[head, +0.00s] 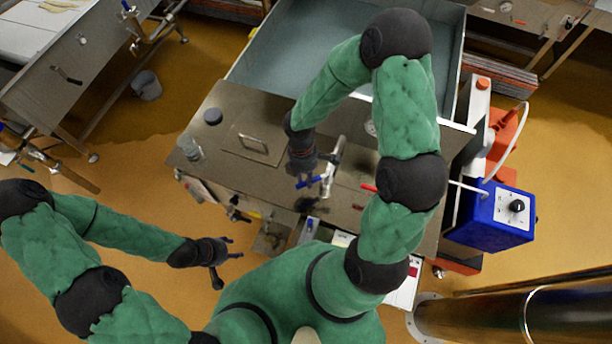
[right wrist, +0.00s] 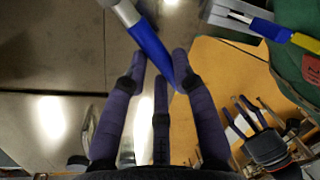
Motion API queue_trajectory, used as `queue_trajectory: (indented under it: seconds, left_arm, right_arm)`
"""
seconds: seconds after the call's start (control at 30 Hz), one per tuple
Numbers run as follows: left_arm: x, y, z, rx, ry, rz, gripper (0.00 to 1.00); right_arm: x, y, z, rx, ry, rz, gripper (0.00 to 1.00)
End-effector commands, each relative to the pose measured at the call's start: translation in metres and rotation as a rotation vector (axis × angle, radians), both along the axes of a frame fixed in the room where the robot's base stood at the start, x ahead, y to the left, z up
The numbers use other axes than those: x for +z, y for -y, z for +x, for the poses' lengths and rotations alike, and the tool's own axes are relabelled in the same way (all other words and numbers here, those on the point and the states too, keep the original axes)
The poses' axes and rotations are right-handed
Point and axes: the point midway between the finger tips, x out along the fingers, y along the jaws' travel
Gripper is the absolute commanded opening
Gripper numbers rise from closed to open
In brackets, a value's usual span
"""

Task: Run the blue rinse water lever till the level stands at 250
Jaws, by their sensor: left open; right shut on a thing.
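The blue rinse water lever (right wrist: 152,48) shows in the right wrist view as a blue handle on a metal stem. My right gripper (right wrist: 162,68) has its purple fingers closed around the lower part of this handle. In the head view my right gripper (head: 308,180) is at the metal tap (head: 333,166) above the steel bench, and partly covers the lever. My left gripper (head: 234,248) is open and empty over the floor in front of the bench, apart from everything. I cannot make out a water level or a scale with 250 in either view.
A red lever (head: 368,187) sits on the steel bench top (head: 235,105) right of the tap. A large steel vat (head: 300,45) stands behind. A blue box with a dial (head: 490,218) is on the right. A grey bucket (head: 146,85) stands on the floor at the left.

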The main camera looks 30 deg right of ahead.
Motion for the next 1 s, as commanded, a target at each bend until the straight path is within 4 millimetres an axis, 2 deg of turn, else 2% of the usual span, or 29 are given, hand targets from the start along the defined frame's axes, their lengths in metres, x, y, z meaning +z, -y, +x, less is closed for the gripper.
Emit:
queue_trajectory:
  seconds: [0.37, 1.0]
  left_arm:
    - [0.001, 0.0, 0.0, 0.0, 0.0, 0.0, 0.51]
    - [0.0, 0.0, 0.0, 0.0, 0.0, 0.0, 0.51]
  right_arm:
    - [0.001, 0.002, 0.007, -0.085, 0.002, 0.0, 0.0]
    - [0.0, 0.021, 0.038, -0.591, 0.003, 0.0, 0.0]
